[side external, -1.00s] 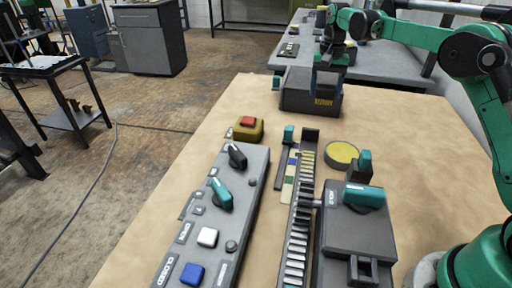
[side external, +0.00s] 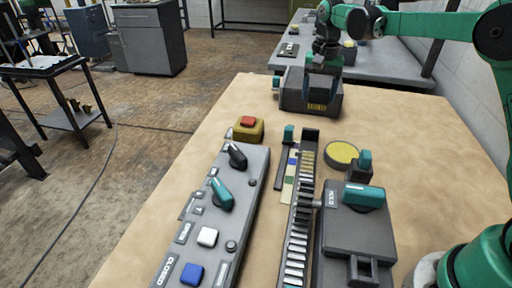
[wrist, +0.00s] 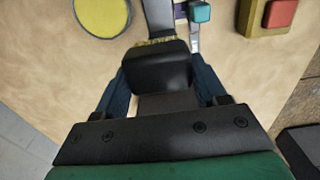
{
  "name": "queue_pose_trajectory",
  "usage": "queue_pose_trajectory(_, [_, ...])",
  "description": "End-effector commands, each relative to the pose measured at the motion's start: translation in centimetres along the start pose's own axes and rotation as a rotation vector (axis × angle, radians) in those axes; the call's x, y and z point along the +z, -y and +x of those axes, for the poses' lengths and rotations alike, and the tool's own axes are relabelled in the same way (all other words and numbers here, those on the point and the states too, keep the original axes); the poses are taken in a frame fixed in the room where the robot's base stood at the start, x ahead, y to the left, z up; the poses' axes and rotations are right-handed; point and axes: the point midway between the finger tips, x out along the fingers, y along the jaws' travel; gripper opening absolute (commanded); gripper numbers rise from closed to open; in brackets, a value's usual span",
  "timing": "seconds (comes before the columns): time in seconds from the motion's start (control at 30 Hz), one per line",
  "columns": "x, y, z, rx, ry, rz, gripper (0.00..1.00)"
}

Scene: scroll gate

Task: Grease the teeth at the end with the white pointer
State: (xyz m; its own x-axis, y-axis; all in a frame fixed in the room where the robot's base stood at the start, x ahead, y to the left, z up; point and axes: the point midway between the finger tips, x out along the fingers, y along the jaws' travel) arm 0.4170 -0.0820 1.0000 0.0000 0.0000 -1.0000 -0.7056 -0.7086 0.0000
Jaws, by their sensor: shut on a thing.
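My gripper (wrist: 160,78) is shut on a black block-shaped brush (wrist: 156,66) with a yellow lower edge like bristles. In the side view my gripper (side external: 321,84) is at the far end of the table, beyond the rack. The toothed rack (side external: 299,225) runs from near the table's middle toward the camera, apart from the brush. Its far teeth look yellowish and its near teeth pale. A round dish with a yellow surface (side external: 341,154) lies right of the rack's far end; it also shows in the wrist view (wrist: 102,14). I cannot make out the white pointer clearly.
A grey control panel (side external: 217,215) with knobs and buttons lies left of the rack. A dark housing with a teal knob (side external: 363,196) stands right of it. A yellow box with a red button (side external: 247,129) and a teal-topped slider (side external: 288,133) are near the far end. Bare tabletop lies right.

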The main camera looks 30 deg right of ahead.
Motion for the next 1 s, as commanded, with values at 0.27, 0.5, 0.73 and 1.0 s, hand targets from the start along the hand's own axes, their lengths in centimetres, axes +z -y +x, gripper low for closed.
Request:
queue_pose_trajectory(0.27, [5.5, 0.4, -0.4, 0.000, 0.000, -0.001, 0.23])
queue_pose_trajectory(0.5, [6.2, 0.4, 0.3, 0.000, 0.000, 0.002, 0.23])
queue_pose_trajectory(0.73, [6.1, 0.3, 2.2, 0.000, 0.000, 0.001, 0.23])
queue_pose_trajectory(1.0, [6.1, 0.3, 4.6, 0.000, 0.000, 0.001, 0.23])
